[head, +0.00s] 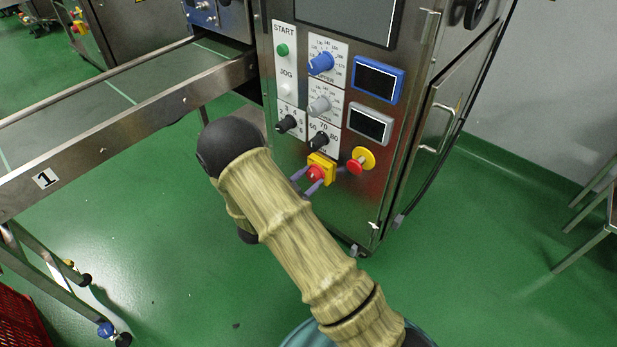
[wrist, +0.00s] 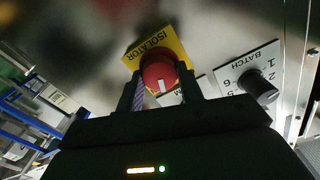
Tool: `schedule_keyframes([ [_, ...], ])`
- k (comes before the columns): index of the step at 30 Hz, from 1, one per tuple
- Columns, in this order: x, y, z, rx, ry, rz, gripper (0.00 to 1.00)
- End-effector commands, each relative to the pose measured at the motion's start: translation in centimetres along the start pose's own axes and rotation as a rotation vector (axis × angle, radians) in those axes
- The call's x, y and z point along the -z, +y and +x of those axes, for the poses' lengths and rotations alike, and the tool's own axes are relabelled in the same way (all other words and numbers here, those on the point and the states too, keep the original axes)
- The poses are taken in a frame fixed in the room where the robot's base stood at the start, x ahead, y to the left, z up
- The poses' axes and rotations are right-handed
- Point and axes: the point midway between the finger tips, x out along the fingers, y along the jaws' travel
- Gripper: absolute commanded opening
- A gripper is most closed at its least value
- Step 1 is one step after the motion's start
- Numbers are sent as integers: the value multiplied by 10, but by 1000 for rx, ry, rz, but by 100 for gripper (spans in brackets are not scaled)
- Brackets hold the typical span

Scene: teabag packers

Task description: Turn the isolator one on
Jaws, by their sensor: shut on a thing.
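The isolator has a yellow plate (head: 327,164) and a red rotary knob (head: 316,172), low on the steel machine's front panel. In the wrist view the plate (wrist: 150,50) reads ISOLATOR and appears tilted. The knob (wrist: 157,72) has a white mark on its lower part in that view. My gripper (head: 307,180) is at the knob, one finger on each side of it. In the wrist view my gripper (wrist: 160,82) is shut on the knob. The fingers partly hide the knob's sides.
A yellow-and-red emergency stop (head: 360,160) sits just right of the isolator. Black dials (head: 319,140) and a blue dial (head: 321,63) are above.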

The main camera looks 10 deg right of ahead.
Motion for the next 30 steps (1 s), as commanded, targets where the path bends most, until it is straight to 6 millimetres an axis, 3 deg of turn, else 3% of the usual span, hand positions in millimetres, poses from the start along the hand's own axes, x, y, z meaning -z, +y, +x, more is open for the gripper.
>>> schedule_keyframes([
  [15, -2, 1, -1, -1, -5, 387, 14],
  [30, -2, 1, -2, -2, -5, 458, 14],
])
